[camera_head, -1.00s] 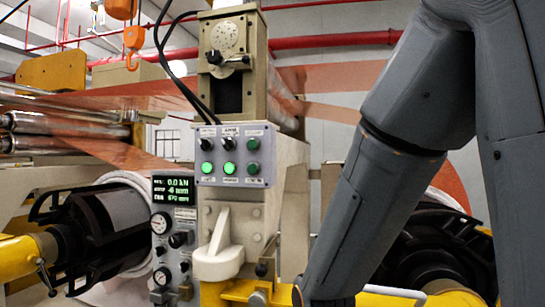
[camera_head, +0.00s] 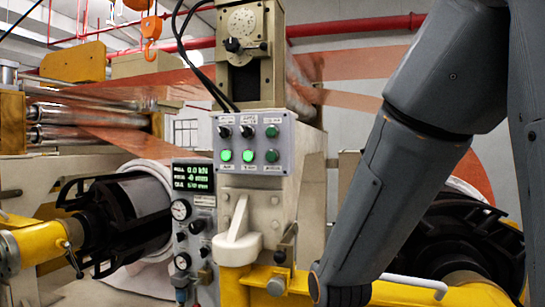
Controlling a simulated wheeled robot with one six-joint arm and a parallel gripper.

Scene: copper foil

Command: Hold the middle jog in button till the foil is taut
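A grey control panel (camera_head: 255,143) is on the front of the machine column. Its lower row has a lit green left button (camera_head: 226,156), a lit green middle button (camera_head: 248,156) and a darker green right button (camera_head: 271,156). Their labels are too small to read. Copper foil (camera_head: 150,139) runs over rollers at the left, and a strip also shows at the right (camera_head: 365,64). A display (camera_head: 193,177) left of the panel shows 0.0 kN in green. My arm comes down right of the panel, apart from it. My gripper is out of the picture.
A pale lever (camera_head: 238,227) juts out below the panel. Gauges and knobs sit on a grey box (camera_head: 195,235) beside it. Yellow bars (camera_head: 400,293) cross low in front, and black reel hubs (camera_head: 115,220) stand at the sides. The panel's front is unobstructed.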

